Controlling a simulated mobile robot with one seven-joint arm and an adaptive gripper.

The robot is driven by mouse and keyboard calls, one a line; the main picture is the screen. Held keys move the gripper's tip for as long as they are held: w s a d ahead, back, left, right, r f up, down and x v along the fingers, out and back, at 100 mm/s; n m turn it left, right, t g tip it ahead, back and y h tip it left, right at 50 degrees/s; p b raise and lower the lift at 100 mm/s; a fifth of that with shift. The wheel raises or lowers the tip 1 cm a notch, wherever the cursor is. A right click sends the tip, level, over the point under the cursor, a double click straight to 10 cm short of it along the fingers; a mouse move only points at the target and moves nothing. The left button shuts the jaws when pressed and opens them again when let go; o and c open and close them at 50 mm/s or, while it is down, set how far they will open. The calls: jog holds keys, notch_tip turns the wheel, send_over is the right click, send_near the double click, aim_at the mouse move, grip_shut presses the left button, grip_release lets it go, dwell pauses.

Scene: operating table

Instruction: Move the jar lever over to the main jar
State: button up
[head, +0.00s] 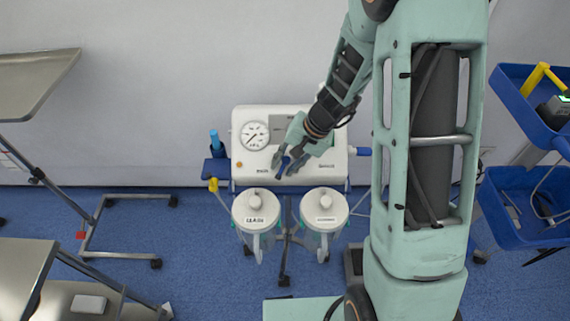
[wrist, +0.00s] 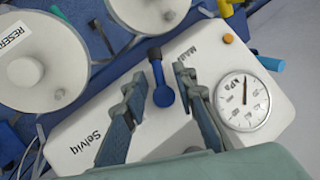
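The blue jar lever (wrist: 164,96) has a round hub on the white front of the suction unit, and its dark-tipped handle points up in the wrist view, toward the jar side. It shows small in the head view (head: 291,165). My gripper (head: 288,160) is over the unit's front. In the wrist view my gripper (wrist: 159,75) is open, with one finger on each side of the lever and visible gaps. The main jar (head: 255,212) stands front left, the reserve jar (head: 325,212) front right. The reserve jar's lid (wrist: 35,65) shows at left in the wrist view.
The suction unit (head: 243,177) carries a round gauge (head: 254,135) and an orange button (wrist: 229,39). A steel table (head: 30,85) stands at left. A blue cart (head: 515,215) stands at right.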

grip_shut()
jog(key=b, duration=0.3)
jog(key=shift+f+m+y, duration=0.3)
jog(key=shift+m, duration=0.1)
jog(key=shift+r+m+t+b, duration=0.25)
jog(key=shift+m+t+b, duration=0.15)
jog(key=shift+b, duration=0.75)
grip_release()
jog(key=shift+r, duration=0.1)
jog(key=v, duration=1.2)
